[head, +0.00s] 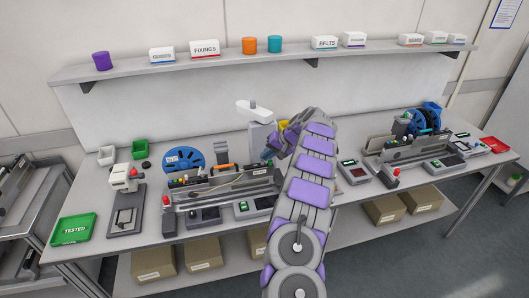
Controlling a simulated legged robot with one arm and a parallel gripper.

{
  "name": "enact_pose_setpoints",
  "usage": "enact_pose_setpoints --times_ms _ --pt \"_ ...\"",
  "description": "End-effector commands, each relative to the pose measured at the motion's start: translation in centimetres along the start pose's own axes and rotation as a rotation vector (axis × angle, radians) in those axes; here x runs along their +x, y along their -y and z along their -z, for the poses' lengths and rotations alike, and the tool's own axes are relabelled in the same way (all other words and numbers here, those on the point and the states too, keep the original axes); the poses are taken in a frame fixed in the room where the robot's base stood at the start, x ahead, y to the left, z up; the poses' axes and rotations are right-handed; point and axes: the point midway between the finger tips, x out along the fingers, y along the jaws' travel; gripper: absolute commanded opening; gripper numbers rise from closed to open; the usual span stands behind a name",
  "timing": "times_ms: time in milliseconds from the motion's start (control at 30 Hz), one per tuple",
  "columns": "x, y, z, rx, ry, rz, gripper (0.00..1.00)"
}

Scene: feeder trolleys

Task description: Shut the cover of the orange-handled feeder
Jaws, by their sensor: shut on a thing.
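The orange-handled feeder (225,184) sits on the bench left of centre, beside a blue reel. Its orange handle (222,167) lies along the feeder's back part. I cannot clearly tell its cover from the other narrow parts or judge how far open it is. My gripper (269,151) is at the feeder's right end, right of the orange handle, with my purple and grey arm rising in front. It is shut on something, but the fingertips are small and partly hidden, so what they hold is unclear.
A second feeder bank (415,155) with a dark blue reel stands at the right. A grey post with a white head (260,110) stands behind my gripper. A green tray (74,228) lies at the left front. A shelf (130,70) with cups and boxes runs above.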

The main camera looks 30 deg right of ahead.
Motion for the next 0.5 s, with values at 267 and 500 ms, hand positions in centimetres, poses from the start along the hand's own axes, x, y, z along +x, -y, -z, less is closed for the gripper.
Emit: enact_pose_setpoints --times_ms 267,500 --pt "0.81 -0.5 -0.31 -0.004 0.008 -0.003 0.0" --pt "0.88 -0.75 -0.28 -0.002 0.009 -0.003 0.0"
